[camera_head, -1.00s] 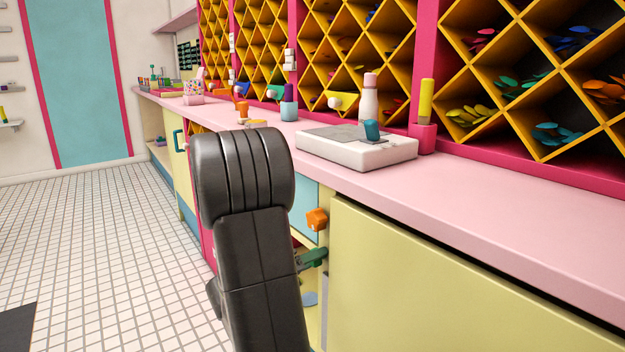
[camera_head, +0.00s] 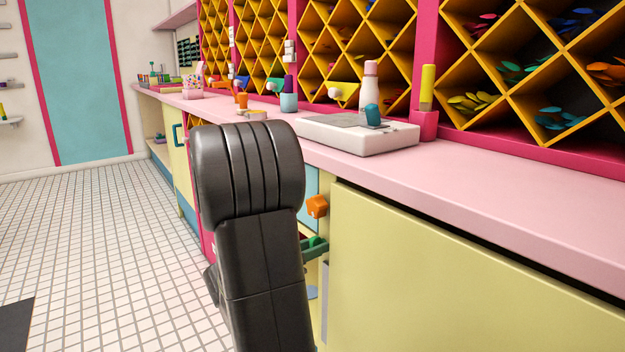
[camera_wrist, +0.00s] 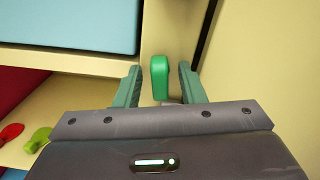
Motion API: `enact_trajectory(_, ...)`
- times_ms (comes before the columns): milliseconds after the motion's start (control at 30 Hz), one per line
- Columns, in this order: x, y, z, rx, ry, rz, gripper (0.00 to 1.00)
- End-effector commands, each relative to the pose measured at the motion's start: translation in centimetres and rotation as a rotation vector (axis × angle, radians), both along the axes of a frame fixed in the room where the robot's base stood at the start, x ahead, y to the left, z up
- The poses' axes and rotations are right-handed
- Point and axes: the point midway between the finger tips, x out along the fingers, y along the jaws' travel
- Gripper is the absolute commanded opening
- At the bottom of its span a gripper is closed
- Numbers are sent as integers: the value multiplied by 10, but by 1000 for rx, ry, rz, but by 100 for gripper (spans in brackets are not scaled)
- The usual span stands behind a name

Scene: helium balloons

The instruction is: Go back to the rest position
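My gripper (camera_wrist: 160,90) shows in the wrist view with its two grey-green fingers spread apart. A bright green rounded piece (camera_wrist: 159,77), like a knob or hook, stands between the fingers against the cream cabinet front. A gap shows on each side of it, so the fingers do not grip it. In the head view my gripper (camera_head: 314,250) is small and partly hidden behind my dark arm, low in front of the cabinet, below an orange knob (camera_head: 317,206).
A pink counter (camera_head: 480,190) runs above the cabinets, with a white scale-like box (camera_head: 360,139) on it. In the wrist view a blue drawer front (camera_wrist: 70,25) is at upper left, and an open shelf (camera_wrist: 50,100) holds red and green pieces. Tiled floor (camera_head: 100,230) lies clear at left.

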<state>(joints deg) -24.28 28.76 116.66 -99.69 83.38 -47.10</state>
Motion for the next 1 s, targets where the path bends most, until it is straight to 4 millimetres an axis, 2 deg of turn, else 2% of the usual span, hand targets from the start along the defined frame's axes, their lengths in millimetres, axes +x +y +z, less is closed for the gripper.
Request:
enact_trajectory(100,0,0,0,56,-78,0,36)
enact_trajectory(667,-41,58,1,60,-83,4,36)
enact_trajectory(1000,-17,22,-2,61,-84,-5,36)
